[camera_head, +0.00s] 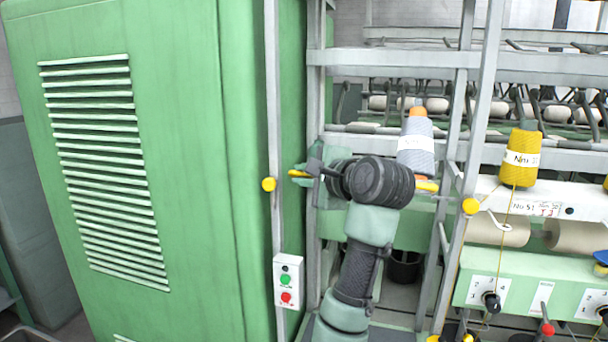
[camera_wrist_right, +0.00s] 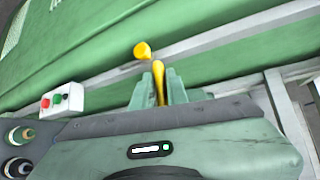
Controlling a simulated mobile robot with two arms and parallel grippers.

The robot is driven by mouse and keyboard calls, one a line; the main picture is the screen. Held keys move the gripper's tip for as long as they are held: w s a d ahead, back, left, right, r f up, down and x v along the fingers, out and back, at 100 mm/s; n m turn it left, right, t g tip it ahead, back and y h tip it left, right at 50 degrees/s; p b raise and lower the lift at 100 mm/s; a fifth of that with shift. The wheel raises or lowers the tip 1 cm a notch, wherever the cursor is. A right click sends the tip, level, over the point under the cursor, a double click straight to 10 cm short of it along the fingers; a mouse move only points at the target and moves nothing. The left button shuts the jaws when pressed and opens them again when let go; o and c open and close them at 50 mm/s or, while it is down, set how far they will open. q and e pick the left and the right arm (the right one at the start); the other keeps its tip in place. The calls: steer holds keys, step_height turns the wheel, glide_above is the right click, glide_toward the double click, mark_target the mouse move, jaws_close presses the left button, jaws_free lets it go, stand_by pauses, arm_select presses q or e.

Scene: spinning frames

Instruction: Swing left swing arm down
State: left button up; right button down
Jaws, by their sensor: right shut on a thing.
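The left swing arm shows as a yellow handle (camera_head: 298,173) just left of my right wrist in the head view. My right gripper (camera_head: 316,178) is at this handle, its fingers partly hidden behind my dark wrist. In the right wrist view my two green fingers (camera_wrist_right: 160,92) are shut on the yellow handle (camera_wrist_right: 158,76), which sticks out beyond the tips. The rest of the swing arm is largely hidden. My left gripper is in neither view.
A green cabinet (camera_head: 190,130) fills the left. A yellow knob (camera_head: 268,184) sits on a grey post, above a button box (camera_head: 287,282). Another yellow knob (camera_head: 471,206) is on the right post. A grey yarn cone (camera_head: 415,150) and a yellow cone (camera_head: 521,158) stand behind and right.

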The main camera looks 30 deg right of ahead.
arm_select(q)
steer(key=shift+s, duration=0.35)
arm_select(e)
steer(key=shift+r, duration=0.25)
arm_select(q)
steer(key=shift+f, duration=0.15)
arm_select(e)
steer(key=shift+f, duration=0.1)
